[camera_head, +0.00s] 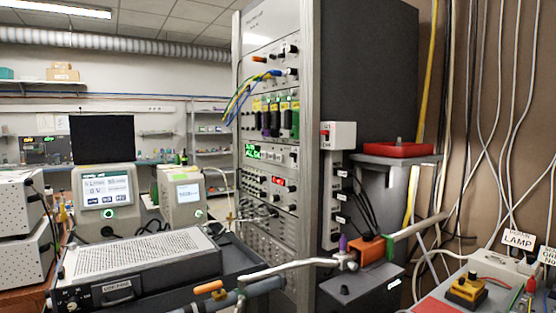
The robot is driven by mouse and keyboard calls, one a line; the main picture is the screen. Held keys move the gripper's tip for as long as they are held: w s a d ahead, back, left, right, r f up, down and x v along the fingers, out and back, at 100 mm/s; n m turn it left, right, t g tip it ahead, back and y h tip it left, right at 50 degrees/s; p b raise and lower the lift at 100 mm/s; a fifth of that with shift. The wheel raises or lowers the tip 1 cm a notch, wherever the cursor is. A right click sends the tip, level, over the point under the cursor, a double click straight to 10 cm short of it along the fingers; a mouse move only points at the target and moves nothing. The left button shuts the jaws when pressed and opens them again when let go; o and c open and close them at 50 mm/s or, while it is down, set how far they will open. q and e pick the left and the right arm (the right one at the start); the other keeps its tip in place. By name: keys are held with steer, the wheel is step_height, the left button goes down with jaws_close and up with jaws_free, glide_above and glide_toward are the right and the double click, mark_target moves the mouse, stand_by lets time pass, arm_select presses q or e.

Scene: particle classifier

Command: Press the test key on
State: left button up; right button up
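I cannot pick out a marked test key. A tall equipment rack (270,30) stands in the middle, with knobs, a green lit display (265,152) and coloured cables on its front. A grey-white box with a red part (337,135) is on the rack's right edge. At the lower right, a light-coloured panel (438,303) carries a yellow block with dark knobs (466,289) and a small sign reading LAMP (518,239). Neither of my grippers shows in the view.
A grey instrument case (135,268) lies at the lower left. Two units with lit screens (106,190) stand behind it. A white pipe (300,265) with an orange valve part (371,249) crosses the front. A red tray (398,149) sits on a grey stand; cables hang at right.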

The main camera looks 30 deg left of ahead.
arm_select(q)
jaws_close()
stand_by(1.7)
